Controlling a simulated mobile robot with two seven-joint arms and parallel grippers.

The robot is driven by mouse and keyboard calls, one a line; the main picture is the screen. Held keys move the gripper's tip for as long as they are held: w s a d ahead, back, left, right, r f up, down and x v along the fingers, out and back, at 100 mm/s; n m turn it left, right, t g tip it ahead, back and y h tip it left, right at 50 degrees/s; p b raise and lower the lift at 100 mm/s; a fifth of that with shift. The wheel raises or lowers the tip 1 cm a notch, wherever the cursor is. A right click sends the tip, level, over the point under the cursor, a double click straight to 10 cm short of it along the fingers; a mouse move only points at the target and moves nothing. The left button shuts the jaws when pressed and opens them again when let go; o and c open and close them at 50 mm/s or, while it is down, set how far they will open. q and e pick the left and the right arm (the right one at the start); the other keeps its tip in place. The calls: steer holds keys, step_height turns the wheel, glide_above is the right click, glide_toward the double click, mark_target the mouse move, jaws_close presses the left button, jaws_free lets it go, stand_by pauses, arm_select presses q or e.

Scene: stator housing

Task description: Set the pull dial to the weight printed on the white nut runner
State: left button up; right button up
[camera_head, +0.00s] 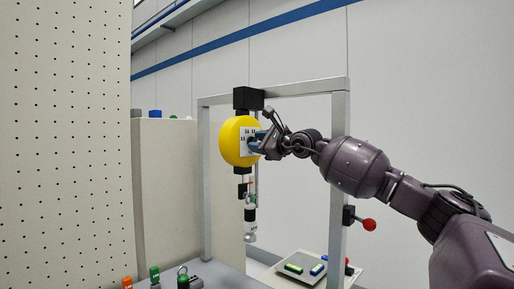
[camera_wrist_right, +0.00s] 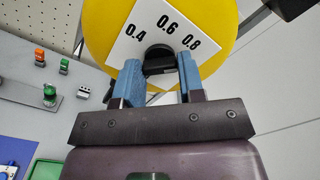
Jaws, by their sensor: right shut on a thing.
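A round yellow balancer (camera_head: 232,142) hangs from the frame's top bar. Its white dial plate (camera_wrist_right: 129,49) reads 0.4, 0.6 and 0.8 in the right wrist view. The black pull dial (camera_wrist_right: 158,55) sits at the plate's lower middle. My right gripper (camera_wrist_right: 160,75) is shut on the dial, with blue fingers on either side. In the head view my right gripper (camera_head: 259,142) reaches the balancer's face from the right. The dial's pointer is not clear. The white nut runner (camera_head: 250,214) hangs upright below the balancer; its printed weight is too small to read. My left gripper is out of view.
A grey metal frame (camera_head: 340,145) surrounds the balancer. A red ball handle (camera_head: 369,224) sticks out from its right post. A tray (camera_head: 286,276) with green and blue pieces lies low right. A perforated panel (camera_head: 65,140) fills the left. Small orange and green parts stand low left.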

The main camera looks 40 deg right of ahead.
steer(key=n+b, duration=0.1)
steer(key=n, duration=0.2)
steer(key=shift+n, duration=0.4)
stand_by(0.4)
steer(key=o, duration=0.9)
steer(key=shift+o, duration=0.2)
steer(key=shift+s, duration=0.1)
